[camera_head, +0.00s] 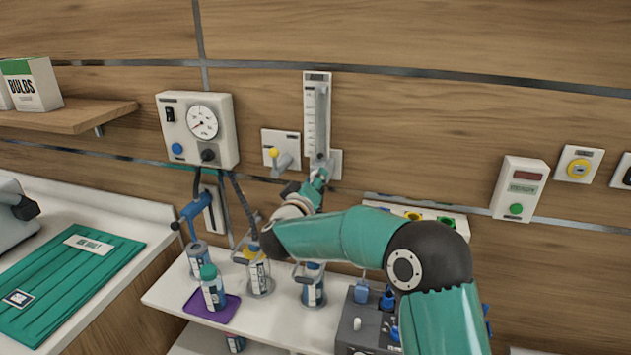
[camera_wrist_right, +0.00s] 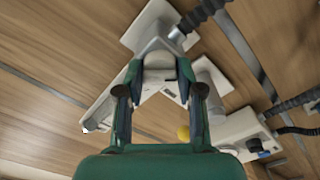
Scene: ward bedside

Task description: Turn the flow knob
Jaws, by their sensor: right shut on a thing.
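The flowmeter (camera_head: 316,110) is a tall, pale, scaled unit fixed upright on the wood wall. My right gripper (camera_head: 320,172) is at its lower end, and the arm hides most of that spot in the head view. In the right wrist view, the flow knob (camera_wrist_right: 160,66) is a pale rounded piece between the green fingertips of my right gripper (camera_wrist_right: 160,78), which is shut on it. The flowmeter body (camera_wrist_right: 102,112) runs to the lower left behind the fingers. My left gripper is not in view.
A gauge box (camera_head: 222,148) and a yellow-knobbed wall valve (camera_head: 282,144) are left of the flowmeter. Several bottles, a purple tray (camera_head: 226,310) and a grey box (camera_head: 368,322) stand on the white shelf below. A white control unit (camera_head: 519,187) is on the right wall.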

